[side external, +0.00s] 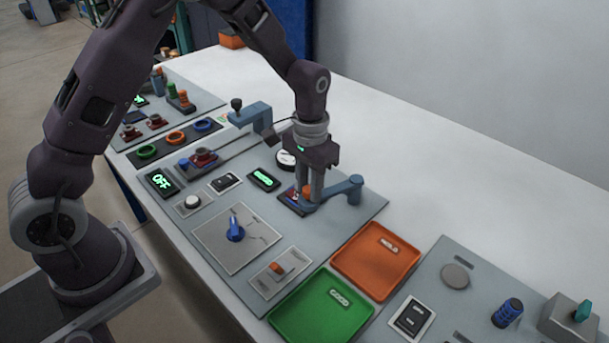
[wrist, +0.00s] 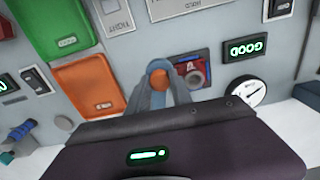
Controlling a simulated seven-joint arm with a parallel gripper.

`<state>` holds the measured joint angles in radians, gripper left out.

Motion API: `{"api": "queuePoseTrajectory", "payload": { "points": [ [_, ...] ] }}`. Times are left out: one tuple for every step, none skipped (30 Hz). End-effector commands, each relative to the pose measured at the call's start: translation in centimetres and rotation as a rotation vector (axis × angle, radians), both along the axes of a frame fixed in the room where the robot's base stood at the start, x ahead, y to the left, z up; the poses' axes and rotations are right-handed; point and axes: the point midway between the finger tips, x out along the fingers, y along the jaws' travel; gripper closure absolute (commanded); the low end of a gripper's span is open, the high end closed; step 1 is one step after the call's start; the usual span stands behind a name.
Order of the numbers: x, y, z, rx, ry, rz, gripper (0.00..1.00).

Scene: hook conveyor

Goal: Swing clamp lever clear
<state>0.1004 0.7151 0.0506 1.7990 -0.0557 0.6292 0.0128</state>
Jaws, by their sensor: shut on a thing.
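The clamp lever (side external: 335,190) is a blue-grey arm on a round post at its right end, with an orange knob (side external: 306,189) at its left end. My gripper (side external: 308,196) points down over the knob end, shut on the lever's knob. In the wrist view the orange knob (wrist: 159,68) shows between blue-grey parts above my dark gripper body. A dark block with a red part (wrist: 185,70) sits right beside the knob; it is mostly hidden by my gripper in the side view.
A GOOD display (wrist: 246,49) and round gauge (wrist: 245,92) are close by. An orange tray (side external: 376,259) and green tray (side external: 322,308) lie in front. White table is free behind the panel.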

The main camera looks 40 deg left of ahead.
Motion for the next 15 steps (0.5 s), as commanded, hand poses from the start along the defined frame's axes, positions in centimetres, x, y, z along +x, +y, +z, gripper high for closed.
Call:
{"api": "queuePoseTrajectory", "payload": {
  "points": [
    [-0.1, -0.6, 0.1, -0.001, -0.004, 0.037, 1.00],
    [-0.1, -1.0, 0.1, -0.001, -0.004, 0.063, 1.00],
    [-0.2, -1.4, 0.1, -0.001, -0.004, 0.097, 1.00],
    [-0.3, -1.7, 0.1, -0.001, -0.004, 0.123, 1.00],
    [-0.3, -2.0, 0.1, -0.001, -0.004, 0.149, 1.00],
    [-0.4, -2.4, 0.1, -0.001, -0.004, 0.181, 1.00],
    [-0.4, -2.7, 0.1, -0.001, -0.004, 0.203, 1.00],
    [-0.4, -3.0, 0.1, -0.002, -0.004, 0.226, 1.00],
    [-0.4, -3.4, 0.1, -0.002, -0.004, 0.255, 1.00],
    [-0.4, -3.6, 0.1, -0.002, -0.004, 0.275, 1.00],
    [-0.4, -3.8, 0.1, -0.001, -0.004, 0.295, 1.00],
    [-0.4, -4.1, 0.1, -0.002, -0.004, 0.319, 1.00],
    [-0.4, -4.4, 0.1, -0.002, -0.004, 0.335, 1.00],
    [-0.4, -4.6, 0.1, -0.002, -0.004, 0.352, 1.00],
    [-0.4, -4.8, 0.1, -0.002, -0.003, 0.372, 1.00]
  ]
}}
